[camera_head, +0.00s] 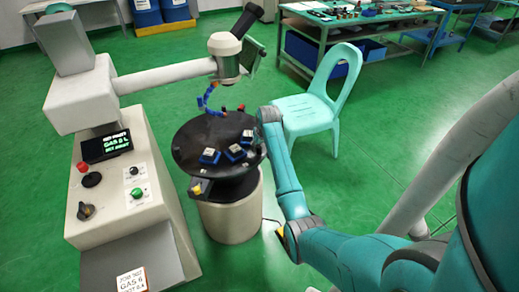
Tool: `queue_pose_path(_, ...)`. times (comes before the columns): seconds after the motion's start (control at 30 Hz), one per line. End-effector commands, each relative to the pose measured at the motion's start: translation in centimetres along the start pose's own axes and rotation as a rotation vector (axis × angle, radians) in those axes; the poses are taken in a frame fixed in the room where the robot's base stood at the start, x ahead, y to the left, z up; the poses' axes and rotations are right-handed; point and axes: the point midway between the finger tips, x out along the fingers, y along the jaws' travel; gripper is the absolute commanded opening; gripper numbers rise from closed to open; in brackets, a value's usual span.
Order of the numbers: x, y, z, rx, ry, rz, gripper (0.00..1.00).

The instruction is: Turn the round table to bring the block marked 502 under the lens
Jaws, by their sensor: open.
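The round table (190,140) is a dark disc on a cream drum. The lens head (226,58) hangs from a white horizontal arm above the table's back part. My gripper (262,124) is at the table's right edge, small, dark and partly hidden by my arm. It is open; contact with the table or a block cannot be told.
A blue segmented hose (208,100) bends down to the table's back. A control console (125,180) with a screen, knobs and buttons stands left. A pale green chair (310,110) is close behind my arm. A workbench (365,30) stands behind. Green floor is open at right.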

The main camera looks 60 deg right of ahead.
Motion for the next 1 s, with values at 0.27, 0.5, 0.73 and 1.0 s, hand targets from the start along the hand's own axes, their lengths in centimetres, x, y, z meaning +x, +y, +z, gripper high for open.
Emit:
queue_pose_path(0.27, 3.1, 0.0, 0.0, 0.0, 0.0, 0.0, 0.52)
queue_pose_path(0.5, 3.6, 0.0, 0.0, 0.0, 0.001, 0.0, 0.52)
queue_pose_path(0.73, 3.6, 0.0, 0.0, 0.0, 0.001, 0.0, 0.29)
queue_pose_path(1.0, 3.6, 0.0, 0.0, 0.0, 0.001, 0.0, 0.0)
